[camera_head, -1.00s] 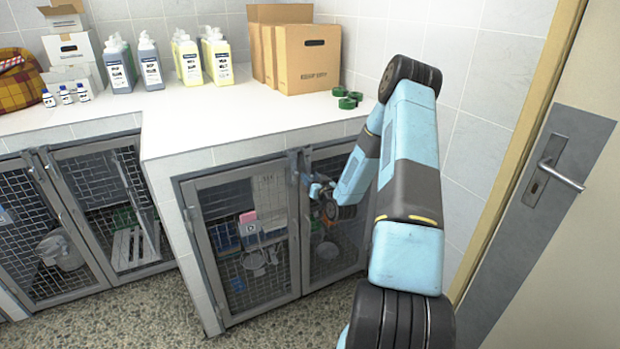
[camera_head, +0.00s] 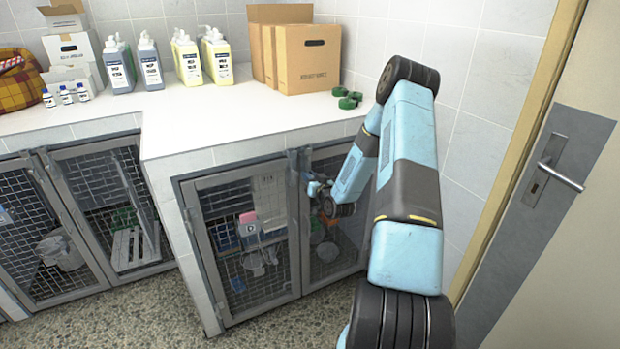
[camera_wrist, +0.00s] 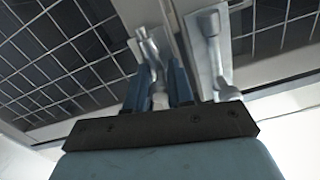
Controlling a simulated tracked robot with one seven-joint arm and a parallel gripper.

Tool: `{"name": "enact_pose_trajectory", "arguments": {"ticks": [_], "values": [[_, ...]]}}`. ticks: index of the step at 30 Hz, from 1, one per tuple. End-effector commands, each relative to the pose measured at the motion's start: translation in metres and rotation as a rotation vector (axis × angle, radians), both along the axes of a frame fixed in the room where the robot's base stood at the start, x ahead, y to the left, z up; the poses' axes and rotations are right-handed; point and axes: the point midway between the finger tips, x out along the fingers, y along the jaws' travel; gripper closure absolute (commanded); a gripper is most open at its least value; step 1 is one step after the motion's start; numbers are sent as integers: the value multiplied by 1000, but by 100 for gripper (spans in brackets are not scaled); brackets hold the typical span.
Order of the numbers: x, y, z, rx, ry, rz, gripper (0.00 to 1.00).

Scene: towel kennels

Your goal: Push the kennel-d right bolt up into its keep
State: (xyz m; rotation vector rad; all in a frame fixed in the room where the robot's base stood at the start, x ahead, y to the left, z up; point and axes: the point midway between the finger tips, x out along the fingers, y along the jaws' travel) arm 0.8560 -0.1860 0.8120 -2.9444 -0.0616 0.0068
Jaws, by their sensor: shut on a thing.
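The double-door kennel (camera_head: 238,190) stands under the counter in the head view, with two mesh doors meeting at a middle seam. My gripper (camera_head: 313,188) is at the upper part of this seam, by the right door's inner edge. In the wrist view, which seems upside down, my gripper (camera_wrist: 160,88) is shut on a grey metal bolt (camera_wrist: 148,45), its fingers on either side of the lower shaft. A second bolt (camera_wrist: 212,50) on a pale plate sits beside it, apart from the fingers. The held part is mostly hidden between the fingers, and the keep is not clear.
The white counter (camera_head: 230,112) overhangs the kennel and carries bottles (camera_head: 218,57), cardboard boxes (camera_head: 308,60) and green rolls (camera_head: 347,102). Another kennel (camera_head: 60,225) is at the left. A door with a handle (camera_head: 562,177) is close on the right of my arm.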

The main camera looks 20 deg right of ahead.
Motion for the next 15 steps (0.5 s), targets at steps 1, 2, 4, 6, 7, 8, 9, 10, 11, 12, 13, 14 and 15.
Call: {"name": "enact_pose_trajectory", "arguments": {"ticks": [1,2,4,6,7,8,9,10,11,12,13,14,15], "values": [[0,-1,0,0,0,-2,100],[0,-1,0,-1,0,-2,100],[0,-1,0,-1,0,-2,100],[0,-1,0,-1,0,-2,100],[0,-1,0,-1,0,-2,100],[0,-1,0,-1,0,-2,100],[0,-1,0,-1,0,-2,100],[0,-1,0,-1,0,-2,100],[0,-1,0,-1,0,-2,100],[0,-1,1,-1,0,-2,100],[0,-2,2,-1,-1,-2,100],[0,-2,3,-1,-1,-2,100],[0,-2,6,-2,-1,-2,100]]}}
